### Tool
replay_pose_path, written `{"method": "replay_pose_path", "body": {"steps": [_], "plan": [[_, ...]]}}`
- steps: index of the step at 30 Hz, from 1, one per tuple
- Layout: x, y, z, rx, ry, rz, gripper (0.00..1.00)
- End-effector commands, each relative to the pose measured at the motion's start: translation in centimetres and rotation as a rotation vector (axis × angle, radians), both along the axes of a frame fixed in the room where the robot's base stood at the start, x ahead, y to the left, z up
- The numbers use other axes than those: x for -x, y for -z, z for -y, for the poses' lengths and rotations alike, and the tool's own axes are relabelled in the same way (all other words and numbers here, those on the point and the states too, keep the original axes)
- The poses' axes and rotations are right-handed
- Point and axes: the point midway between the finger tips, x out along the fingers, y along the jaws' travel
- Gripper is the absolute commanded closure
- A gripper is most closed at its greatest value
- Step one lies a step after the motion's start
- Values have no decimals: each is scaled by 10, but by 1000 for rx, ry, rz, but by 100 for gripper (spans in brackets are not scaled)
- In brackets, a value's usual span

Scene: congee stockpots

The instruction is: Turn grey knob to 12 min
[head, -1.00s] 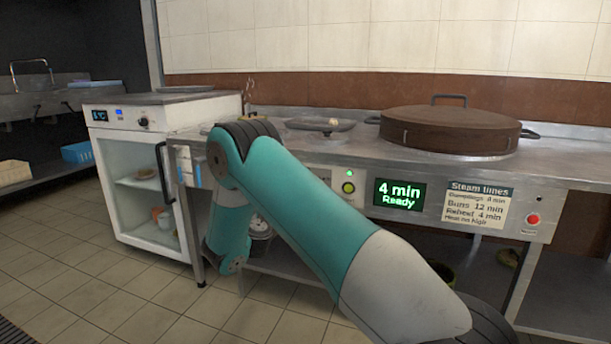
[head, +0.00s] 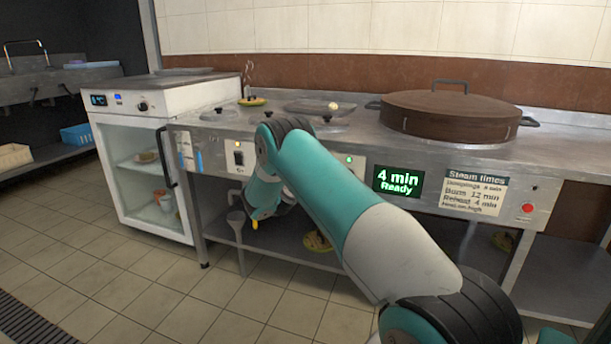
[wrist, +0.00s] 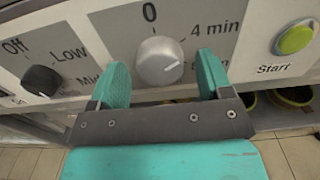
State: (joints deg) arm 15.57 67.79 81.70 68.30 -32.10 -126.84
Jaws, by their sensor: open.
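The grey knob (wrist: 160,60) sits on the steel panel in the wrist view, with "0" above it and "4 min" to its upper right; a lower label is partly hidden. I cannot tell clearly where its pointer is. My gripper (wrist: 162,66) is open, one teal finger on each side of the knob, with no clear grip on it. The head view hides the knob and gripper behind my arm. There the green display (head: 398,181) reads "4 min Ready". The steam times card (head: 475,193) lists buns at 12 min.
A black knob (wrist: 41,80) marked Off, Low and Mid is left of the grey knob. A green Start button (wrist: 294,39) is to its right. A red button (head: 527,208) is at the panel's right. A brown round steamer (head: 450,117) stands on the counter.

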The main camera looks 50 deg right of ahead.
Motion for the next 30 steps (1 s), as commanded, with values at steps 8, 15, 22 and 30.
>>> {"method": "replay_pose_path", "body": {"steps": [8,15,22,30], "plan": [[0,0,0,0,0,0,46],[0,0,0,0,0,1,76],[0,-1,-1,-13,-1,32,76],[-1,-1,-1,-74,-1,177,76]]}}
